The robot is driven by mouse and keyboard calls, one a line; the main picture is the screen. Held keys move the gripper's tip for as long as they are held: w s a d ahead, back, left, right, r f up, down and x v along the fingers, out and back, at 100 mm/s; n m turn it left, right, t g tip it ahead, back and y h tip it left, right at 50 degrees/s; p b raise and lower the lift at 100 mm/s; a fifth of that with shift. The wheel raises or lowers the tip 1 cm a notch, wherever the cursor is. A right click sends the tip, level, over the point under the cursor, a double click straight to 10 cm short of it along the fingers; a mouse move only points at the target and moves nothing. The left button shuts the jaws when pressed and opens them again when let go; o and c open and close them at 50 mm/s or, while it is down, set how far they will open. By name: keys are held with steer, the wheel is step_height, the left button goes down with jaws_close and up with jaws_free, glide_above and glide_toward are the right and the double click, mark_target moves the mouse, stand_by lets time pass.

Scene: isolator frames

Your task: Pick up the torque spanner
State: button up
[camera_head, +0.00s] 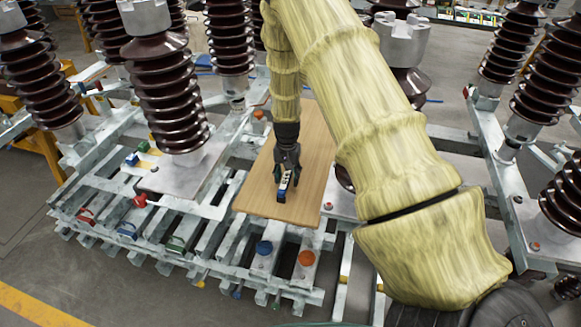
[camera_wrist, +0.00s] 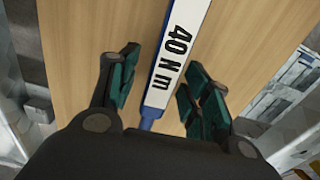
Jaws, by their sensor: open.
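The torque spanner (camera_wrist: 176,45) has a white face marked "40 N m" and blue edges. It lies on a wooden board (camera_wrist: 90,40). In the wrist view it runs from the top edge down between the fingers of my gripper (camera_wrist: 160,90), with a gap on both sides. My gripper is open, and its dark green finger pads stand to the left and right of the spanner. In the head view my gripper (camera_head: 286,185) points down over the board (camera_head: 315,150), and a small white and blue part of the spanner (camera_head: 283,186) shows there. The rest of it is hidden.
The board rests on a grey metal frame (camera_head: 225,235). Tall brown ribbed insulators (camera_head: 165,95) stand left and right of it. A blue knob (camera_head: 264,247) and an orange knob (camera_head: 306,258) sit on the frame in front.

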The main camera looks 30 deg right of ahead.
jaws_close()
steer(key=shift+r, duration=0.15)
